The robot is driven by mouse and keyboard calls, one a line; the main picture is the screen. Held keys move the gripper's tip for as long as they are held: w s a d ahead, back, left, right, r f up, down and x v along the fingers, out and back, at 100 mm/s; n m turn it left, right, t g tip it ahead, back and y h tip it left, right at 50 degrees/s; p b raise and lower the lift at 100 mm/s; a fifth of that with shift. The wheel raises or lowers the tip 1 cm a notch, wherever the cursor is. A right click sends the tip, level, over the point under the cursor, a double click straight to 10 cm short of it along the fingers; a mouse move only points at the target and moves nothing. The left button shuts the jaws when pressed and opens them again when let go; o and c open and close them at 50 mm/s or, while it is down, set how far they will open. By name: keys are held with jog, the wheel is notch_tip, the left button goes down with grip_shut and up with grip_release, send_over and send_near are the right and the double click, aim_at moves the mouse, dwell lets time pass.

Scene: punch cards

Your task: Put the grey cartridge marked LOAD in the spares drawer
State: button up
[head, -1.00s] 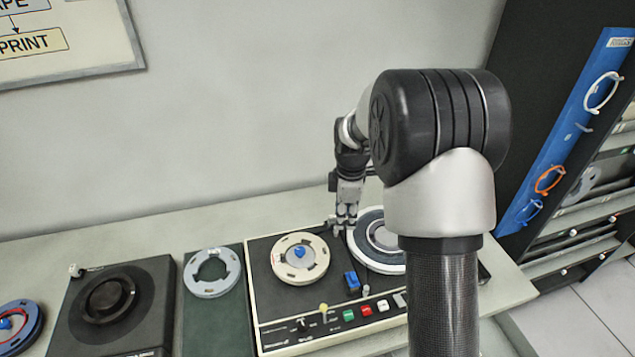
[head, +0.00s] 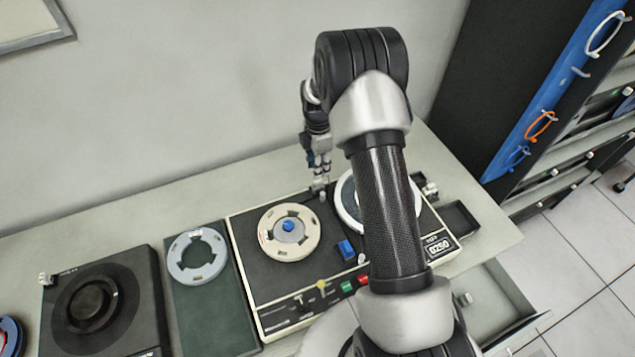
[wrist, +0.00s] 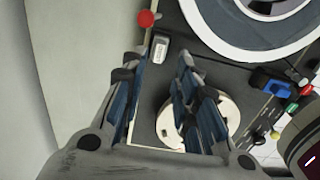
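A small pale-grey block with a light label (wrist: 159,48), which looks like the cartridge, lies on the dark deck beside the white reel in the wrist view; its lettering is too small to read. My gripper (wrist: 155,75) is open and empty, its blue-padded fingers apart with the block just beyond the gap between the tips. In the head view my gripper (head: 319,186) points down over the back of the tape deck. An open drawer (head: 495,300) with a grey interior shows below the bench at lower right; no spares label is readable.
A red knob (wrist: 146,19) is near the grey block. A dark tray (head: 460,221) sits right of the deck.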

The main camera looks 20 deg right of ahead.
aim_at(318, 181)
jog(key=shift+f+b, duration=2.15)
jog(key=shift+f, duration=1.45)
jog(key=shift+c, duration=0.5)
grip_shut()
jog(key=shift+w+r, duration=0.1)
jog(key=shift+r, duration=0.1)
jog(key=shift+r+p, duration=1.75)
jog(key=shift+r, duration=1.15)
